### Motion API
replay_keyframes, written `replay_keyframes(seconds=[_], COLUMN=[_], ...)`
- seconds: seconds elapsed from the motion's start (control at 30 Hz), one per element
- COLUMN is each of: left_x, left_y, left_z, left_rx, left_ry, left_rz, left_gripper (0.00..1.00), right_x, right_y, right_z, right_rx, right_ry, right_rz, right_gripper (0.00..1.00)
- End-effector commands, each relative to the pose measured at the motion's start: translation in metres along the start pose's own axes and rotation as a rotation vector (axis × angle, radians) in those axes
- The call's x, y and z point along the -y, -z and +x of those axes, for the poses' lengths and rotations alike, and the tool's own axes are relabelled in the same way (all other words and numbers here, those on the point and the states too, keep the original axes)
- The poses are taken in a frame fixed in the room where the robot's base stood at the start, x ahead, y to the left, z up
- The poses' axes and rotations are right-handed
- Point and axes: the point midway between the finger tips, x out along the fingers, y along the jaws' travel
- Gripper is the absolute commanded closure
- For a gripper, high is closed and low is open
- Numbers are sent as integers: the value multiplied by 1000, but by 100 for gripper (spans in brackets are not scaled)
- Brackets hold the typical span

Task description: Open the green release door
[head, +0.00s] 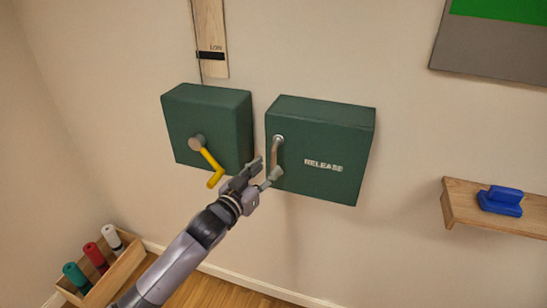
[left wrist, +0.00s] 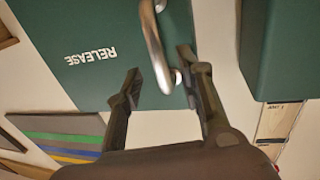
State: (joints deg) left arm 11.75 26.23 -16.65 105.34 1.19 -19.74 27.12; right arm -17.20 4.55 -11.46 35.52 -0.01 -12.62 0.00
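The green release door (head: 323,150) is the front of a dark green wall box with white RELEASE lettering. It looks shut and also shows in the left wrist view (left wrist: 90,25). Its curved metal handle (head: 277,152) is mounted near the door's left edge. My left gripper (head: 263,174) is at the lower end of this handle. In the left wrist view the gripper (left wrist: 158,68) is open, with one finger on each side of the handle (left wrist: 153,40). I cannot tell whether either finger touches it. My right gripper is not in view.
A second green box (head: 208,125) with a yellow crank (head: 210,165) is close on the left. A wooden shelf (head: 462,205) with a blue object (head: 501,200) is at right. A wooden crate (head: 124,268) with coloured cylinders stands lower left. The wall below the boxes is clear.

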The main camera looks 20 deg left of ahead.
Motion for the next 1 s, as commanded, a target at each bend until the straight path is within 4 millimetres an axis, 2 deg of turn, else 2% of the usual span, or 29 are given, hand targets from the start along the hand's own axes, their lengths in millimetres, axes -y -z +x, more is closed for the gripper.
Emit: replay_keyframes(seconds=[0.1, 0.3, 0.67, 1.0], left_x=[0, 0, 0, 0], left_y=[3, 1, -1, -1], left_z=[22, 42, 47, 47], left_rx=[-1, 0, 1, 1], left_ry=[0, 1, 0, 0], left_rz=[0, 0, 0, 0], left_gripper=[65, 65, 65, 87], right_x=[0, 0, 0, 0], right_y=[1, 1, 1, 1], right_z=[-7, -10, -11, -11], right_rx=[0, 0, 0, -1], right_ry=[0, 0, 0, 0], right_rz=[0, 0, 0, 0], right_gripper=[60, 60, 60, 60])
